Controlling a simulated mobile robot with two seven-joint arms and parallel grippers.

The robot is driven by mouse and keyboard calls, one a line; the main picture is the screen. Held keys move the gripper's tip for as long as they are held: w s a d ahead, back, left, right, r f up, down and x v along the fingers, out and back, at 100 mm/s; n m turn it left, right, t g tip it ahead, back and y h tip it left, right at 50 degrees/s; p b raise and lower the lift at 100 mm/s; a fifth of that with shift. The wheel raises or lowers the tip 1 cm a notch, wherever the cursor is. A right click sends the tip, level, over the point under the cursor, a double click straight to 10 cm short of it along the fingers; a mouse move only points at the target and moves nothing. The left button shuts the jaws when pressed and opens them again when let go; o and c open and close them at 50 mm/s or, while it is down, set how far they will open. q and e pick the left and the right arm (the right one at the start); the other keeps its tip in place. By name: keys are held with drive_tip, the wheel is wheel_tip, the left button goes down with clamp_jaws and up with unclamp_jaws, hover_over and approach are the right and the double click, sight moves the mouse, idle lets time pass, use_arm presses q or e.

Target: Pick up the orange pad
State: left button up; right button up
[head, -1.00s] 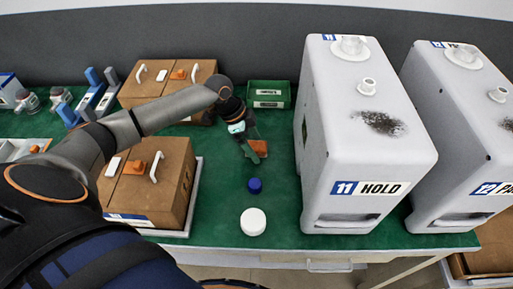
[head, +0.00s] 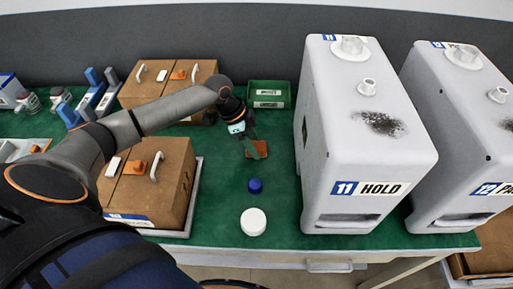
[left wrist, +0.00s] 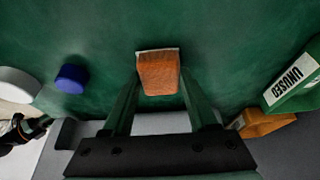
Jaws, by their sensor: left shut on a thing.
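The orange pad (head: 261,149) is a small flat block on the green table mat, right at the tips of my left gripper (head: 250,148). In the left wrist view the orange pad (left wrist: 158,74), with a pale far edge, sits between the two fingers of my left gripper (left wrist: 160,92), which is shut on it. I cannot tell whether the pad is clear of the mat. My right gripper is not in view.
A blue cap (head: 255,185) and a white round lid (head: 253,222) stand on the mat nearer me. A green bin (head: 268,103) is behind the pad. A large white canister marked HOLD (head: 372,150) stands to the right. Brown boxes (head: 172,190) are at left.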

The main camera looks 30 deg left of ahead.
sight(260, 145)
use_arm(q)
drive_tip(key=shift+r, duration=0.45)
wheel_tip(260, 145, up, 2)
drive_tip(key=shift+r, duration=0.15)
drive_tip(key=s+d+r, duration=0.2)
drive_tip(key=s+r, duration=0.8)
drive_tip(key=s, duration=0.4)
